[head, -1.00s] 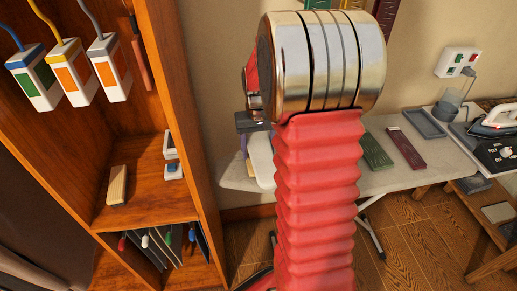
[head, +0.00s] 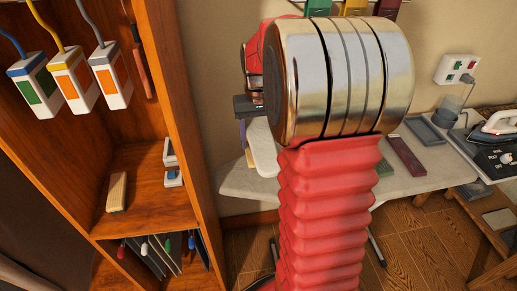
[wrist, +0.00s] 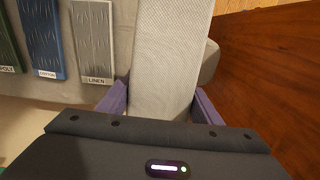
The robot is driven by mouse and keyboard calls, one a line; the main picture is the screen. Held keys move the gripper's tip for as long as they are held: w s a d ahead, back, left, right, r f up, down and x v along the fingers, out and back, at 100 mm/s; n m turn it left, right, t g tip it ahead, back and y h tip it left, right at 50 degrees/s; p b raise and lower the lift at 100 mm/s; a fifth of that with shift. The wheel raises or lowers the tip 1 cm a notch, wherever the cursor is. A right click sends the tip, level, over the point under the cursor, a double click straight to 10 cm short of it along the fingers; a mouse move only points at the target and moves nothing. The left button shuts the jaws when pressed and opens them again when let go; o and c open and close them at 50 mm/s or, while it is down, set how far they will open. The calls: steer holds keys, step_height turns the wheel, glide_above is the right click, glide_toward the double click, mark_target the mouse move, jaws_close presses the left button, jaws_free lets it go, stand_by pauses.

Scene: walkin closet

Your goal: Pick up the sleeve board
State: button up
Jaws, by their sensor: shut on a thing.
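The sleeve board (head: 262,150) is a narrow, pale padded board, seen in the head view left of my arm, above the ironing board (head: 236,182). In the wrist view the sleeve board (wrist: 170,50) runs away from me between the two purple fingers. My gripper (wrist: 158,103) is shut on it, one finger at each side. In the head view my gripper (head: 243,125) shows only in part as a dark body with a purple finger. My arm hides much of the sleeve board there. I cannot tell whether its underside is clear of the ironing board.
A wooden shelf unit (head: 185,120) stands close on the left. Its wooden side (wrist: 275,80) seems to show right in the wrist view. A dark red pad (head: 405,155), a grey tray (head: 424,131) and an iron (head: 500,122) lie to the right. Labelled pads (wrist: 92,40) show left in the wrist view.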

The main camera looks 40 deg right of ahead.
steer(key=shift+r, duration=1.05)
steer(key=shift+s, duration=0.1)
